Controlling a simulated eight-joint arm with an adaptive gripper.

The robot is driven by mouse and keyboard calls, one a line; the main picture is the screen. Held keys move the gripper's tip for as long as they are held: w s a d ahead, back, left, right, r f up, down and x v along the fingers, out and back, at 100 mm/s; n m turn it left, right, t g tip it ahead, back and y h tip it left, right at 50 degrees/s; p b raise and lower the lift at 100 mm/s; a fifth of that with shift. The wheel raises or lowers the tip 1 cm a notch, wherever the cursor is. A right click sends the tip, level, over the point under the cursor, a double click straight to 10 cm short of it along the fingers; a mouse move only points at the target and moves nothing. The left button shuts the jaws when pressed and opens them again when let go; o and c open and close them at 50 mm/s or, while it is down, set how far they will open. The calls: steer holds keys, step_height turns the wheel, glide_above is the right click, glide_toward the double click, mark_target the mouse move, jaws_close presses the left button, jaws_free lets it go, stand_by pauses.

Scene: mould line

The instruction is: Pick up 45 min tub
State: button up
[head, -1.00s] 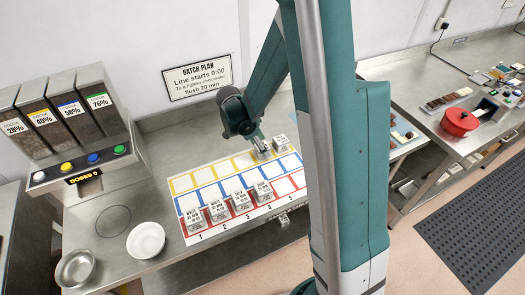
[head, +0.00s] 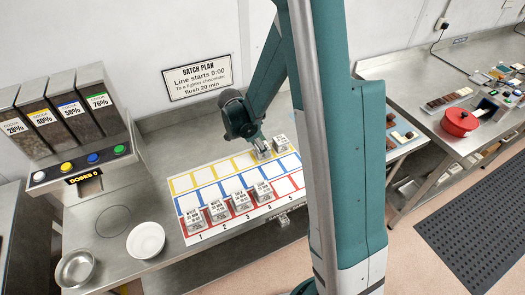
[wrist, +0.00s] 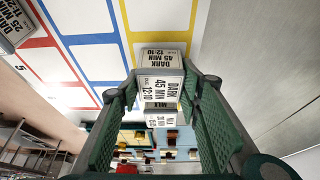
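The 45 min tub is a small grey tub labelled "DARK 45 MIN 12:10" (wrist: 158,84). In the wrist view it stands between my gripper's (wrist: 160,84) two green fingers, one on each side. The fingers are spread about the tub's width, and I cannot make out firm contact. In the head view the tub (head: 263,154) sits on the yellow row of the mat, with my gripper (head: 259,145) right at it from above. A second tub, with a "MILK" label (wrist: 160,106), shows just beyond it; a neighbouring tub stands to its right in the head view (head: 281,142).
Several labelled tubs (head: 220,210) stand in the numbered red row of the mat (head: 207,179). Dispensers (head: 62,115), a white bowl (head: 146,239) and a metal bowl (head: 75,268) are at left. A red pot (head: 460,122) is on the right bench.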

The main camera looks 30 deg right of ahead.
steer(key=shift+c, duration=0.4)
steer(key=shift+r, duration=5)
steer(key=shift+r+p, duration=0.15)
steer(key=shift+p, duration=0.15)
step_height(320, 180, up, 7)
steer(key=p, duration=0.3)
steer(key=shift+f, duration=0.2)
